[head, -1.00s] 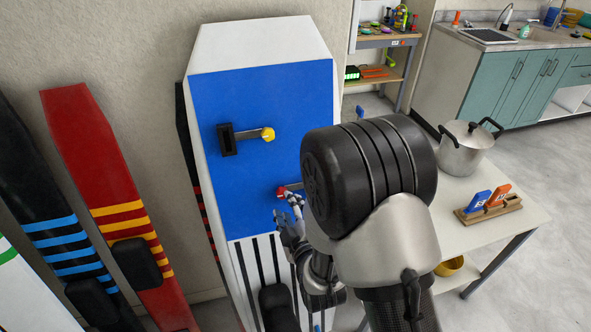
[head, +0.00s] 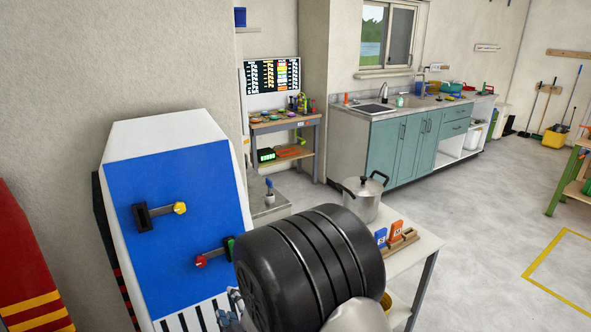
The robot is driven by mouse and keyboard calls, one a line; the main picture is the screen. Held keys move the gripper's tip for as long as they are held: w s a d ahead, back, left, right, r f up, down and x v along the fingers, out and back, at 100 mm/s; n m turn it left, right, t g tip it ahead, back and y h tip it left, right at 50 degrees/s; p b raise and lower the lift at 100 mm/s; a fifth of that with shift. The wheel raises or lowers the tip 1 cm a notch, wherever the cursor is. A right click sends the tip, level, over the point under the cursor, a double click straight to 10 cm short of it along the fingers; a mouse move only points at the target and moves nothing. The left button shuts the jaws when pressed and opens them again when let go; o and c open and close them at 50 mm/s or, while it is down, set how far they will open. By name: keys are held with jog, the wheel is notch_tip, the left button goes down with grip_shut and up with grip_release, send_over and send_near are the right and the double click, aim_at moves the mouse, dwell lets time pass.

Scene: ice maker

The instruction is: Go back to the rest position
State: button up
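My gripper (head: 228,312) shows only in small part at the bottom of the head view, left of my large black arm joint. Its fingers are mostly hidden, so I cannot tell whether it is open or shut. It appears just below the blue panel (head: 172,215) of the white ice maker (head: 162,134). The panel has a lever with a yellow knob (head: 180,208) and a lever with a red knob (head: 201,261); the green end of the red one is partly covered by my arm joint.
A table (head: 424,244) on the right holds a steel pot (head: 361,199) and a wooden rack (head: 404,241) with blue and orange tags. A shelf (head: 312,145) and teal cabinets (head: 400,150) stand behind. Open floor (head: 490,220) lies at right. A red panel (head: 28,265) is at left.

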jog(key=s+d+r+m+g+h, duration=0.2)
jog(key=d+r+m, duration=0.3)
jog(key=d, duration=0.4)
jog(key=s+d+r+m+g+h, duration=0.1)
jog(key=s+d+r+m+h, duration=0.2)
jog(key=d+r, duration=0.45)
jog(key=s+d+r+m+g+h, duration=0.1)
jog(key=s+d+m, duration=0.3)
jog(key=s, duration=0.6)
jog(key=s+d+r+m+g+h, duration=0.1)
jog(key=s+d+r+m+g, duration=0.1)
jog(key=s+d+m+g, duration=0.2)
jog(key=s+d, duration=0.3)
jog(key=s, duration=0.3)
jog(key=shift+s+d, duration=0.3)
